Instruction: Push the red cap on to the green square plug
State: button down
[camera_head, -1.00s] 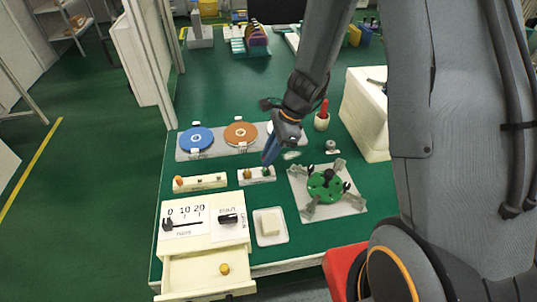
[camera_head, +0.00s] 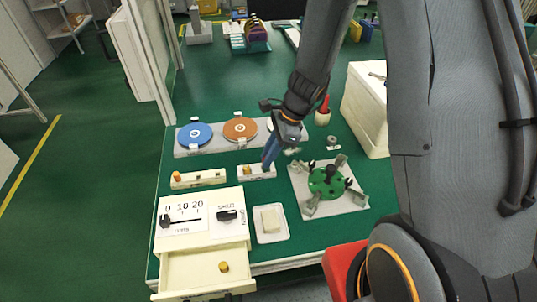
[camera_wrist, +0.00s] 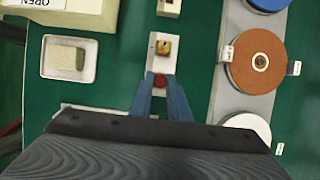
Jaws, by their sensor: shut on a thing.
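My gripper (camera_wrist: 160,88) has blue fingers and is shut on the red cap (camera_wrist: 160,79), which shows between the fingertips in the wrist view. In the head view my gripper (camera_head: 268,164) points down at the right part of a small white block (camera_head: 256,173). This block (camera_wrist: 153,62) also shows under the fingers in the wrist view. The green square plug is not visible; the cap and fingers cover that part of the block. I cannot tell whether the cap touches a plug.
A longer white block (camera_head: 199,179) stands to the left. A green round fixture with grey arms (camera_head: 326,182) is close on the right. Coloured discs (camera_head: 240,130) lie behind. A white tray (camera_head: 271,224) and a cabinet with an open drawer (camera_head: 205,271) are in front.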

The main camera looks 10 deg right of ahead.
jog(key=c, duration=1.6)
grip_release()
jog(key=shift+f, duration=0.1)
jog(key=shift+v, duration=3.95)
jog(key=s+d+r+n+h, duration=0.1)
jog(key=s+d+r+n, duration=0.1)
jog(key=s+n, duration=0.2)
jog(key=s+d+r+n+h, duration=0.2)
jog(key=s+n, duration=0.2)
jog(key=n, duration=0.4)
jog(key=s+d+r+n+t+h, duration=0.1)
jog(key=s+d+r+n, duration=0.1)
jog(key=s+n, duration=0.2)
jog(key=shift+r+n+h, duration=0.1)
jog(key=shift+n+h, duration=0.2)
jog(key=shift+n, duration=0.7)
